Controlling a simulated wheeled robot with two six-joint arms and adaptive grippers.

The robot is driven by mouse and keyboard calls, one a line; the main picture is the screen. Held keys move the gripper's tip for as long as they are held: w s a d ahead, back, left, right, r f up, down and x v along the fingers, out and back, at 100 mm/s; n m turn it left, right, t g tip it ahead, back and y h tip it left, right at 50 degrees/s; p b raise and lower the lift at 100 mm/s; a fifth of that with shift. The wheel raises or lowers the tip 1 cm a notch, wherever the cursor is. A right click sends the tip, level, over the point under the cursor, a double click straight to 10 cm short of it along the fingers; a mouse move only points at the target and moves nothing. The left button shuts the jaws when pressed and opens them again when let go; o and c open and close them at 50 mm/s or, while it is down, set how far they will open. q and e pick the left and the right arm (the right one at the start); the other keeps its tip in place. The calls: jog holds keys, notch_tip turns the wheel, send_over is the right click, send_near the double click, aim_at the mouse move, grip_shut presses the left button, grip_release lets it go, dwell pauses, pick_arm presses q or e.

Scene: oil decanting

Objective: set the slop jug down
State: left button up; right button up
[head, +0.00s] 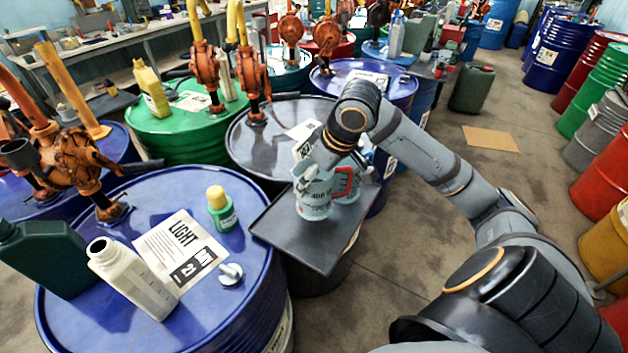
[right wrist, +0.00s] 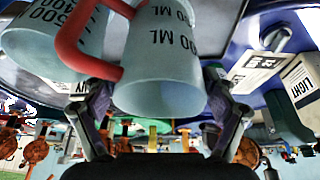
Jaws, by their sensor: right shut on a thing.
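The slop jug (head: 315,205) is pale blue-green with dark volume marks and a red handle. In the head view it is upright over a dark square stand top (head: 285,232); I cannot tell whether its base touches it. My right gripper (head: 310,178) is shut on it. In the right wrist view the jug (right wrist: 160,70) sits between the two fingers (right wrist: 163,108), with its red handle to the left. A second similar jug (right wrist: 45,45) is close beside it there; in the head view it is mostly hidden behind the handle. My left gripper is not in view.
Left of the stand, a blue drum (head: 130,200) bears a white bottle (head: 130,282), a green canister (head: 45,258), a yellow-capped bottle (head: 221,212) and a LIGHT sheet (head: 172,240). A dark-topped drum (head: 250,140) is behind. The stand's front part is bare.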

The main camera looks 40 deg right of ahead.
jog(key=shift+w+f, duration=0.2)
jog(key=shift+f, duration=1.7)
jog(key=shift+f, duration=0.1)
jog(key=o, duration=1.3)
jog(key=shift+o, duration=0.2)
